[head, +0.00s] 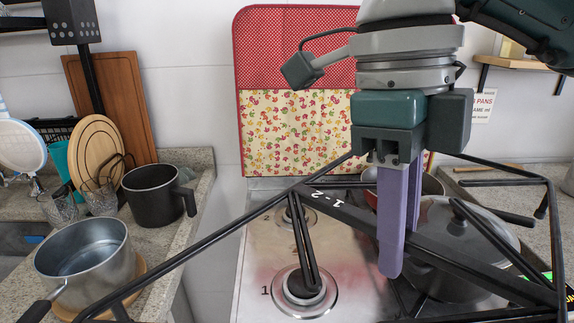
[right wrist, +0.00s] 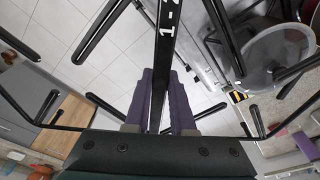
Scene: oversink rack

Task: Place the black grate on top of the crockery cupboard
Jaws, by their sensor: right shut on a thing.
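The black grate (head: 335,213), a frame of dark bars with a plate marked "1-2", is held raised above the stove in the head view. My right gripper (head: 398,265) has its purple fingers shut on the grate's marked middle bar. The right wrist view shows the same bar of the grate (right wrist: 165,50) between the purple fingers of my right gripper (right wrist: 162,100). The grate's bars spread left and right of the gripper, and its ends run past the lower picture edge in the head view. My left gripper is not in view. I cannot make out the crockery cupboard.
The steel stove top (head: 262,270) lies below, with a lidded pot (head: 465,250) at its right. A steel saucepan (head: 85,265) and a black pot (head: 155,195) stand on the left counter. A red-edged patterned cloth (head: 290,60) hangs behind. Tiled floor (right wrist: 120,50) shows in the right wrist view.

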